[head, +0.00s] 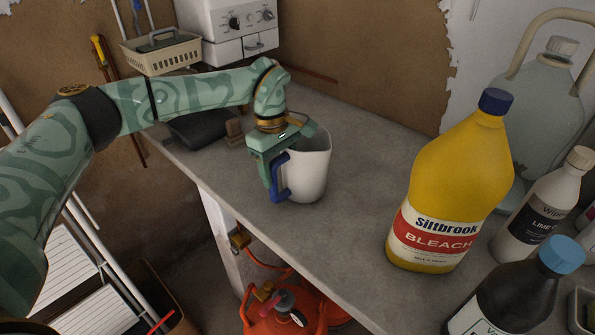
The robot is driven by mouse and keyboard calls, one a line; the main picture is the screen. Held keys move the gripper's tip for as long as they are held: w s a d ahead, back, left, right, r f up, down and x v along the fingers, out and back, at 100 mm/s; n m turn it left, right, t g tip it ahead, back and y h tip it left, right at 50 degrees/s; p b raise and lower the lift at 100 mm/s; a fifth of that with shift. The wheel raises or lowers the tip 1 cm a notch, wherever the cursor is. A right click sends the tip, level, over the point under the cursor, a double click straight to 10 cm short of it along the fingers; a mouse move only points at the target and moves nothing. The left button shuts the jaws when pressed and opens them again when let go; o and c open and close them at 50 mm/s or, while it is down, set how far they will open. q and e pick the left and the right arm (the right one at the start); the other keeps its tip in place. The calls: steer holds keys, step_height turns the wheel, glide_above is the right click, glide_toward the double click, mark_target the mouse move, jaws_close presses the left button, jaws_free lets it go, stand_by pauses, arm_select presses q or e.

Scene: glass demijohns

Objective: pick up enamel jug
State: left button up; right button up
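My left gripper (270,168) comes down from above onto the handle side, with a green finger right beside the handle. The rest of the gripper covers part of the jug's rim. I cannot tell whether the fingers are closed on the handle. My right gripper is not in view.
A yellow bleach bottle (455,180), a white bottle (545,205), a dark blue-capped bottle (515,295) and a glass demijohn (545,110) crowd the right. A dark object (200,130) lies behind my gripper. The bench (345,235) is clear between jug and bleach.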

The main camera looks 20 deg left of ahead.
arm_select(q)
jaws_close()
steer(key=shift+r, duration=0.15)
